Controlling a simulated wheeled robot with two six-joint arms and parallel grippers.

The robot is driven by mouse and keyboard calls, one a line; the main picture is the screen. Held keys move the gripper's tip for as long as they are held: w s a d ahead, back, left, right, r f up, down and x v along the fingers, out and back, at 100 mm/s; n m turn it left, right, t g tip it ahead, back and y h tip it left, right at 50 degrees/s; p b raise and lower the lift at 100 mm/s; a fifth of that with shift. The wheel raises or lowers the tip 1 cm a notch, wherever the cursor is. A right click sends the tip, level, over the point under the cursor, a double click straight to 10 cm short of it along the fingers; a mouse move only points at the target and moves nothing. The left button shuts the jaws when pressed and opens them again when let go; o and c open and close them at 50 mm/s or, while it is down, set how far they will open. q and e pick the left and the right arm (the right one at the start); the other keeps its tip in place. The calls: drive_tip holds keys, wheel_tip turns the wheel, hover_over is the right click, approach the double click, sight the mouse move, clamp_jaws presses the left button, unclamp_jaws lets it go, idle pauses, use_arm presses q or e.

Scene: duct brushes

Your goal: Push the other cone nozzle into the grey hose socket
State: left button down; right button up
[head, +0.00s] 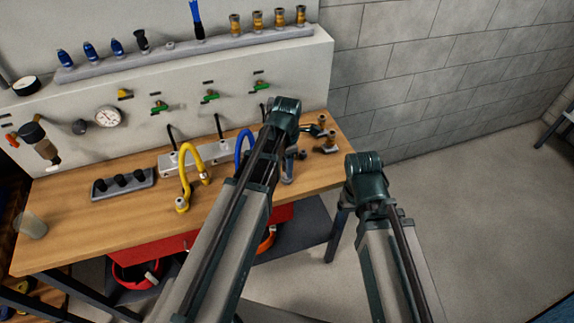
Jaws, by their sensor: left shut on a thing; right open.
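The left arm comes up in front of the bench, and its wrist covers most of what lies behind it. Dark parts of my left gripper (311,130) show just right of the wrist, beside brass-coloured fittings (330,145) at the bench's right end. It is shut on a piece that looks like a cone nozzle, mostly hidden. A grey upright piece (288,168), perhaps the grey hose end, shows right of the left forearm; its socket opening cannot be made out. My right gripper (350,193) is open, mostly hidden by its own arm, off the bench's right front edge.
A yellow hose (187,160) and a blue hose (240,148) arch over the wooden bench (120,215). A dark tray (122,184) and a clear cup (31,225) stand at left. Blue, black and brass fittings line the shelf (180,55).

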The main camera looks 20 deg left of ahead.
use_arm(q)
drive_tip(key=shift+f+b, duration=0.5)
drive_tip(key=shift+c, duration=1.9)
unclamp_jaws()
drive_tip(key=shift+r, duration=0.1)
wheel_tip(320, 180, up, 14)
drive_tip(key=p, duration=1.4)
drive_tip(key=shift+f, duration=0.2)
drive_tip(key=shift+s+d, duration=0.1)
drive_tip(key=shift+s, duration=0.05)
drive_tip(key=s+d+f+m+b, duration=0.2)
drive_tip(key=s+d+m, duration=0.1)
drive_tip(key=m, duration=0.6)
drive_tip(key=s+d+f+m+b, duration=0.2)
drive_tip(key=s+d+m, duration=0.2)
drive_tip(key=m, duration=0.6)
drive_tip(key=s+d+f+m+y+b, duration=0.1)
drive_tip(key=s+d+f+m+b, duration=0.1)
drive_tip(key=s+m, duration=0.5)
drive_tip(key=d+m, duration=0.1)
drive_tip(key=m, duration=0.1)
drive_tip(key=shift+d+m, duration=0.15)
drive_tip(key=shift+m, duration=0.15)
